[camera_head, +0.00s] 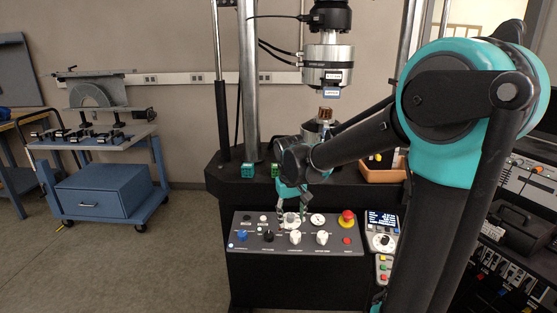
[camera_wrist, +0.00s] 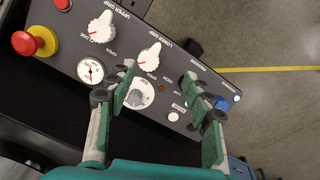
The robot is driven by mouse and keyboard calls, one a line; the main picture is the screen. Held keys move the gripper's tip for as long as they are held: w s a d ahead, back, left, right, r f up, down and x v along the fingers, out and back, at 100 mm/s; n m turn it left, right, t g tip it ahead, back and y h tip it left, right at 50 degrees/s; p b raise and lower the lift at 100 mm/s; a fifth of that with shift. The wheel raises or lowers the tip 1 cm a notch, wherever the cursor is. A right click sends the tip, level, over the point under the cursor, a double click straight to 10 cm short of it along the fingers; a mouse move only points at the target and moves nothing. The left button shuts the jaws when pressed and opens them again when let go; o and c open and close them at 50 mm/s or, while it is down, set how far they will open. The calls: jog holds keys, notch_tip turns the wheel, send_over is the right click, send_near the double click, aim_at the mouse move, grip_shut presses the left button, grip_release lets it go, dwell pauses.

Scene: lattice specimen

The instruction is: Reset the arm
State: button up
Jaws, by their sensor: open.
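My arm reaches from the right side of the head view to the sloped control panel (camera_head: 330,243) of a testing machine. My gripper (camera_head: 291,212) is open, its fingers pointing down at the panel's upper row. In the wrist view, the open gripper (camera_wrist: 159,78) has two green-padded fingers spread apart over the panel. A round white dial (camera_wrist: 140,93) shows between the fingers, nearer the left one. Nothing is held. Whether a fingertip touches the panel is hard to tell.
A red emergency button (camera_head: 347,217) and a handheld controller (camera_head: 382,242) are right of the gripper. Green lattice cubes (camera_head: 247,171) and an orange bin (camera_head: 382,174) stand on the black machine table. A small brown lattice piece (camera_head: 326,113) sits below the upper grip (camera_head: 327,62).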

jog(key=s+d+f+m+t, duration=0.1)
jog(key=s+d+f+m, duration=0.1)
jog(key=s+d+f, duration=0.2)
jog(key=s+d+f+m+t, duration=0.1)
jog(key=s+d+f, duration=0.4)
jog(key=s+d, duration=0.6)
jog(key=shift+s+d+f+m+t+y, duration=0.2)
jog(key=shift+d+m+t+y, duration=0.1)
jog(key=shift+d+m+t, duration=0.15)
jog(key=shift+r, duration=0.1)
